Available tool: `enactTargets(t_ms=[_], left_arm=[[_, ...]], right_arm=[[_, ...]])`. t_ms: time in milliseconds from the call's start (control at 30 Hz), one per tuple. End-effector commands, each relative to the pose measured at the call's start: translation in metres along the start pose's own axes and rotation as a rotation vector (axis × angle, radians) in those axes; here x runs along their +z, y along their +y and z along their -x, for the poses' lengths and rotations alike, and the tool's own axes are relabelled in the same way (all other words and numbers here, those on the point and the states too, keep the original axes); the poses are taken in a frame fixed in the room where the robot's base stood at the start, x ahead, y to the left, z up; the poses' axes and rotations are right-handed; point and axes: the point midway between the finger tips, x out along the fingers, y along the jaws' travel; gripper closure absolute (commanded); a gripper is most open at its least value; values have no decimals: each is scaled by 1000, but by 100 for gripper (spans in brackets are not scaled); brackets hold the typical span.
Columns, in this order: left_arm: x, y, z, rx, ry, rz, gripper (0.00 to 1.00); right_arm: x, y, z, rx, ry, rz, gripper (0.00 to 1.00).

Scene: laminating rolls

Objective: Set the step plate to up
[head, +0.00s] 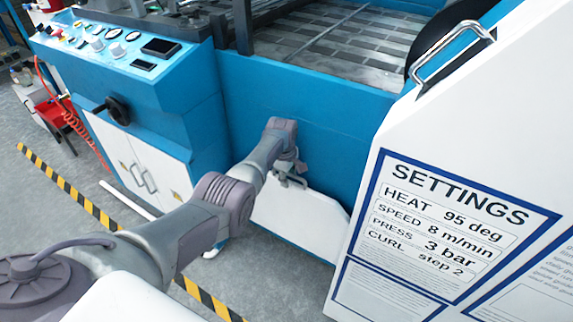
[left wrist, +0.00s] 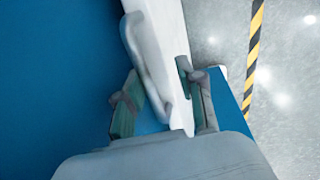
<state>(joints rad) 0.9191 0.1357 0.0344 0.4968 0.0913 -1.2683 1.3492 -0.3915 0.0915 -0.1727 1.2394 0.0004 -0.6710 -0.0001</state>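The step plate (head: 300,220) is a white panel low on the blue machine's front in the head view. Whether it lies flat or is folded up is hard to tell there. My left gripper (head: 290,178) is at its upper edge, partly hidden by my own arm. In the left wrist view, the white plate (left wrist: 165,40) with a raised grey-white bar on its left side runs down between the fingers of my left gripper (left wrist: 163,105). The fingers are apart, with blue showing between the left finger and the plate. My right gripper is not in view.
A white settings panel (head: 455,225) with a metal handle (head: 450,50) stands at the right. A blue control console (head: 130,60) with white cabinet doors is at the left. Yellow-black tape (head: 75,195) marks the grey floor, which is mostly clear.

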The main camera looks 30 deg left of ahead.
Motion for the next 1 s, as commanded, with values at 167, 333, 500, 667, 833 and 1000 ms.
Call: enactTargets(t_ms=[167, 333, 500, 667, 833, 1000], left_arm=[[0, 0, 22, 4, 2, 1, 63], [0, 0, 58, 5, 1, 1, 63], [0, 0, 91, 4, 1, 1, 63], [0, 0, 107, 2, 1, 0, 63], [0, -1, 111, 0, 1, 0, 63], [0, -1, 111, 0, 0, 0, 63]], right_arm=[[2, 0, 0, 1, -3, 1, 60], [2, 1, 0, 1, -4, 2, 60], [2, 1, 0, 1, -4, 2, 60], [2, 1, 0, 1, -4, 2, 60], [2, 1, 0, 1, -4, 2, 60], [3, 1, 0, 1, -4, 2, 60]])
